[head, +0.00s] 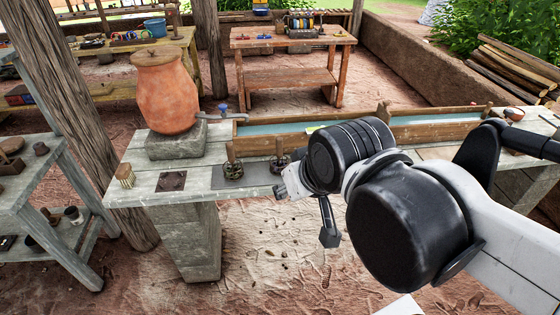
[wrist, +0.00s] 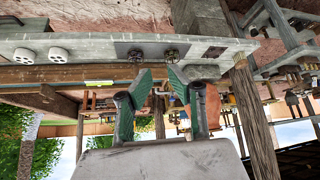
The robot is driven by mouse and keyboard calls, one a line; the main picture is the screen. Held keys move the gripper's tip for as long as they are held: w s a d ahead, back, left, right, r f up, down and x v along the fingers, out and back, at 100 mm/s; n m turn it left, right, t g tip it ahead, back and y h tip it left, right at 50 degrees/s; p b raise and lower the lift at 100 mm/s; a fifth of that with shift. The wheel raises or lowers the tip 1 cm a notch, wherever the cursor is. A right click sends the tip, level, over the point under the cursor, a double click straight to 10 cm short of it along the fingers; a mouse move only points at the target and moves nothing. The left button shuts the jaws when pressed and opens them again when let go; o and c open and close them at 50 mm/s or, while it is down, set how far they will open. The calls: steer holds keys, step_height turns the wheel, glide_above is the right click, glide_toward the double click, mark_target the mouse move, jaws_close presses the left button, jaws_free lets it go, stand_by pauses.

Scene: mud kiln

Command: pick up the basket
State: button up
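I cannot make out a thing that is surely a basket in either view. A dark carrier of bottles (head: 301,30) stands on the far wooden table in the head view, but it is too small to tell if it is a basket. My gripper (wrist: 160,73) is open in the wrist view, its two green-padded fingers apart with nothing between them. In the head view my gripper is mostly hidden behind my wrist, over the front edge of the near bench.
The near bench (head: 145,200) bears a clay jar (head: 166,95) on a stone block, a brush (head: 125,176), two valve-like handles and a water trough (head: 275,127). A shelf (head: 50,190) and a wooden post (head: 85,110) stand at left. Dirt floor before the bench is mostly clear.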

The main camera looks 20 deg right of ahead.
steer(key=o, duration=0.5)
steer(key=shift+o, duration=0.2)
